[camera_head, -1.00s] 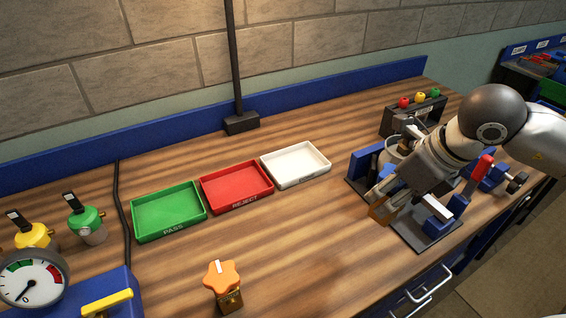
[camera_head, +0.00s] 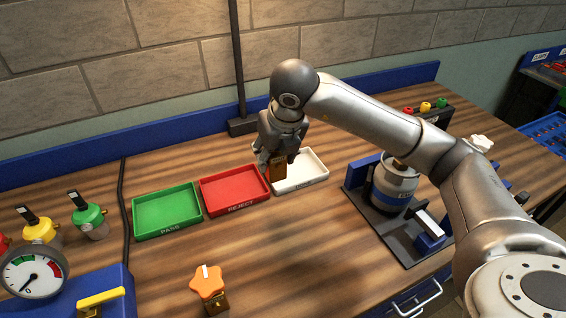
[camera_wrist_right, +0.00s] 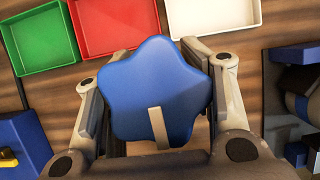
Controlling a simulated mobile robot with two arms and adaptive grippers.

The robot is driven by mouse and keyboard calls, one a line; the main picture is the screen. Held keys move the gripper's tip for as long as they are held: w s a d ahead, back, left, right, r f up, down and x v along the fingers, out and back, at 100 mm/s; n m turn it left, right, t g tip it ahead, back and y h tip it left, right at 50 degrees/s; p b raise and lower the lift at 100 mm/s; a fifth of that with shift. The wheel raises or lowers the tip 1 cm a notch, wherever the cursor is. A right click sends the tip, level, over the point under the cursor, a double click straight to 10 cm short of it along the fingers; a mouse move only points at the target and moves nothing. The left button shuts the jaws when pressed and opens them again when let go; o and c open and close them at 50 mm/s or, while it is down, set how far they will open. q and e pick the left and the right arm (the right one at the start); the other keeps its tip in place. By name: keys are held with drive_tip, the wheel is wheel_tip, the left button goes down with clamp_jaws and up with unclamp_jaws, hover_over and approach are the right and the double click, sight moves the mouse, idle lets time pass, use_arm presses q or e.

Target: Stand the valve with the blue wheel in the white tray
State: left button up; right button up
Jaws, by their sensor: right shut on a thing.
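My right gripper (camera_head: 273,160) is shut on the valve with the blue wheel. In the right wrist view the blue star-shaped wheel (camera_wrist_right: 155,92), with a pale stripe, sits between the fingers. In the head view only the valve's brass body (camera_head: 278,170) shows below the fingers, and the wheel is hidden by the gripper. The valve is held roughly upright at the left edge of the white tray (camera_head: 312,177). I cannot tell whether its base touches the tray. The white tray also shows in the right wrist view (camera_wrist_right: 215,14). My left gripper is not in view.
The red tray (camera_head: 237,205) and green tray (camera_head: 166,225) lie to the left. A valve with an orange wheel (camera_head: 208,283) stands at the front. A grey and blue cylinder (camera_head: 393,190) stands in a fixture at right. A dark post (camera_head: 240,90) rises behind the trays.

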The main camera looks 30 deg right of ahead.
drive_tip(key=w+d+f+p, duration=0.2)
drive_tip(key=w+f, duration=0.1)
drive_tip(key=w+d+f+p, duration=0.2)
drive_tip(key=w+f, duration=0.1)
drive_tip(key=f, duration=0.1)
drive_tip(key=w+d+f+p, duration=0.2)
drive_tip(key=w+f, duration=0.2)
drive_tip(key=shift+d, duration=0.35)
drive_tip(key=shift+w+f, duration=0.1)
drive_tip(key=shift+f, duration=0.45)
drive_tip(key=shift+f, duration=0.1)
drive_tip(key=o, duration=1.4)
drive_tip(key=shift+o, duration=0.2)
